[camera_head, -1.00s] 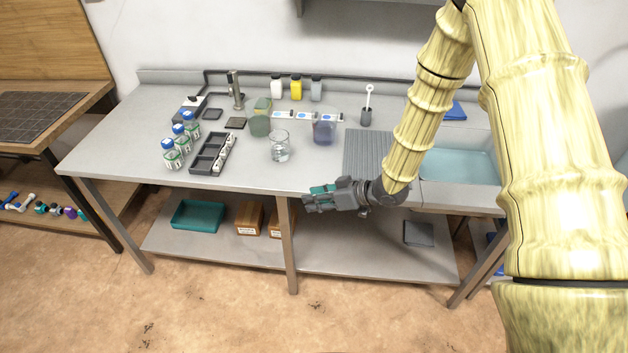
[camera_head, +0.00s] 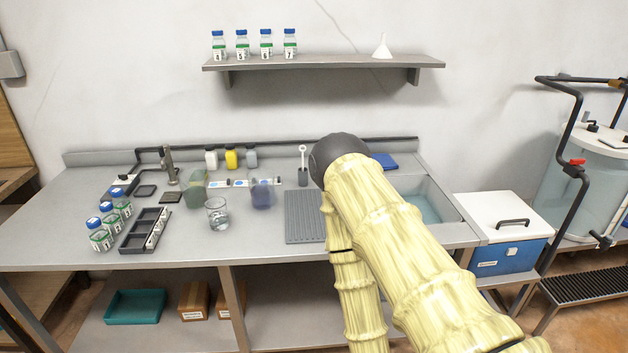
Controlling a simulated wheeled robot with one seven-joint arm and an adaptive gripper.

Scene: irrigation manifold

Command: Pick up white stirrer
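A thin white stick with a ring-shaped top, which looks like the white stirrer (camera_head: 303,153), stands upright in a small dark grey holder (camera_head: 303,177) near the back of the bench. The lower part of the stick is hidden inside the holder. My bamboo-patterned arm rises from the lower right, with its dark joint just to the right of the holder. The arm then runs down in front of the bench. My gripper is not visible in this frame.
A ribbed grey mat (camera_head: 302,218) lies in front of the holder, partly behind my arm. A glass beaker (camera_head: 218,214) and a bluish container (camera_head: 262,193) stand to the left. A sink (camera_head: 425,203) is at right. A shelf (camera_head: 330,63) hangs above.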

